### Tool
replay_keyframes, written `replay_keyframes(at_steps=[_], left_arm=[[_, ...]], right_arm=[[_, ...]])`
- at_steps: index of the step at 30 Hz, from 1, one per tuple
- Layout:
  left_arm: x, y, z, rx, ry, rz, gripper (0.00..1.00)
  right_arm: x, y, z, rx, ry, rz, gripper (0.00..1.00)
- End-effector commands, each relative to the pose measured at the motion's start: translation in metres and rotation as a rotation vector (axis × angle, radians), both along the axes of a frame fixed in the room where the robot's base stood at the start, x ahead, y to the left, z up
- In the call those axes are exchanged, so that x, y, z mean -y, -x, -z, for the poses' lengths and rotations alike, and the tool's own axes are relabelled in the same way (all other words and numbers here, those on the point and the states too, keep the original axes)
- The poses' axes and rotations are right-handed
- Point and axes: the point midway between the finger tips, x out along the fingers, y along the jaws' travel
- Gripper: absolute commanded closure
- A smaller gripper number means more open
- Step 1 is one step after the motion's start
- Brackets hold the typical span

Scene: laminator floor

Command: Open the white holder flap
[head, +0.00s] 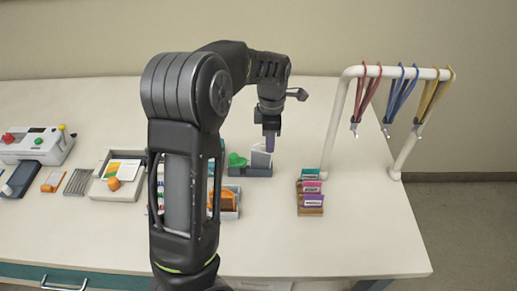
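The white holder (260,158) stands upright in a dark grey base (250,172) near the middle of the table, beside a green piece (236,160). Whether its flap is open is too small to tell. My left gripper (270,146) points down right at the white holder's upper right side, and its purple-tinted fingers overlap the holder's edge in the head view. I cannot tell whether they touch it. The fingers show as one narrow shape, so their gap is hidden. My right gripper is not in view.
A white rack (395,72) with red, blue and yellow lanyards (402,92) stands at the right. A wooden holder with coloured cards (311,195) sits before it. A grey tray (101,188) and white machine (30,147) are at left. The front right table is clear.

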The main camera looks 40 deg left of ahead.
Motion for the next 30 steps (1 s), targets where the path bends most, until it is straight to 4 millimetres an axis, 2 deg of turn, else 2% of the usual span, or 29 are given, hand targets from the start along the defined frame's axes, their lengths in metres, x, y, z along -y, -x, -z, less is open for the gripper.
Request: replay_keyframes(at_steps=[9,30], left_arm=[[0.009,-0.007,-0.001,0.006,0.004,0.003,1.0],[0.015,-0.011,0.002,0.004,0.004,0.004,1.0]], right_arm=[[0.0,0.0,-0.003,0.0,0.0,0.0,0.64],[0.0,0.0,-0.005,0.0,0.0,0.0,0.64]])
